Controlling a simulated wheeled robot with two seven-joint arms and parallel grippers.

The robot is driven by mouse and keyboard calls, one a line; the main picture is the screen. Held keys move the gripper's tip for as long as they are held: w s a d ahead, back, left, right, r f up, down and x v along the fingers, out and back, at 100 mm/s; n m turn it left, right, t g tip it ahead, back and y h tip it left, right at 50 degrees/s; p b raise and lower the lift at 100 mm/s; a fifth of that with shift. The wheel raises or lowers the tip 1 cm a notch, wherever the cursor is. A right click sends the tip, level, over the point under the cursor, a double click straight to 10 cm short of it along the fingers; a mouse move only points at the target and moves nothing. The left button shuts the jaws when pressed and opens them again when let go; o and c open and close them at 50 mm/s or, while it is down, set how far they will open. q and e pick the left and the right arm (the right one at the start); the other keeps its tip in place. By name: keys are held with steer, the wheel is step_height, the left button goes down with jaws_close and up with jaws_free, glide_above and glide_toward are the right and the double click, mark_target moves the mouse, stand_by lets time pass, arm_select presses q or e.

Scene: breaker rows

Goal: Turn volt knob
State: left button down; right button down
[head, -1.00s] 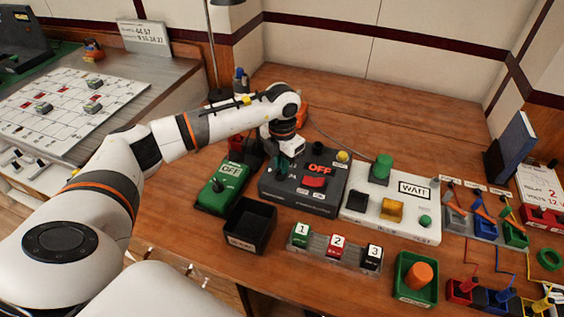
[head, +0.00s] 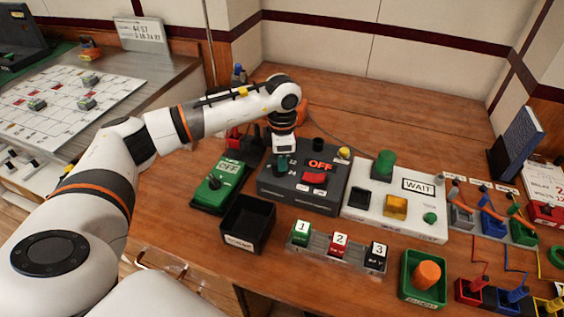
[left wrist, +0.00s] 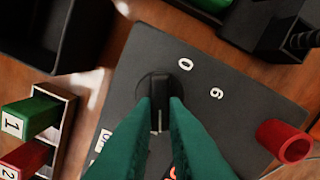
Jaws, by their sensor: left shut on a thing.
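The dark grey panel (head: 335,200) stands on the wooden bench, with a red switch (head: 315,178) and an OFF sign (head: 320,165). My left gripper (head: 281,165) points down at the panel's left part. In the left wrist view, its green fingers (left wrist: 161,105) are shut on the black volt knob (left wrist: 158,84). The knob's pale pointer line runs lengthwise between the fingers. A white 0 and another numeral, a 6 or 9, show on the panel (left wrist: 225,120) beyond the knob. The gripper hides the knob in the head view. My right gripper is not in view.
A green box marked OFF (head: 220,187) and a black tray (head: 247,224) stand left of the panel. A white WAIT panel (head: 420,212) stands right. Numbered blocks (head: 338,243) sit in front. A red cylinder (left wrist: 285,141) is near the panel's edge in the wrist view.

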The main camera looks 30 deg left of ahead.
arm_select(q)
steer(key=shift+m+b, duration=0.35)
steer(key=shift+m, duration=0.65)
steer(key=c, duration=1.5)
jaws_free()
steer(key=shift+o, duration=0.2)
step_height(320, 180, up, 12)
steer(key=shift+b, duration=0.3)
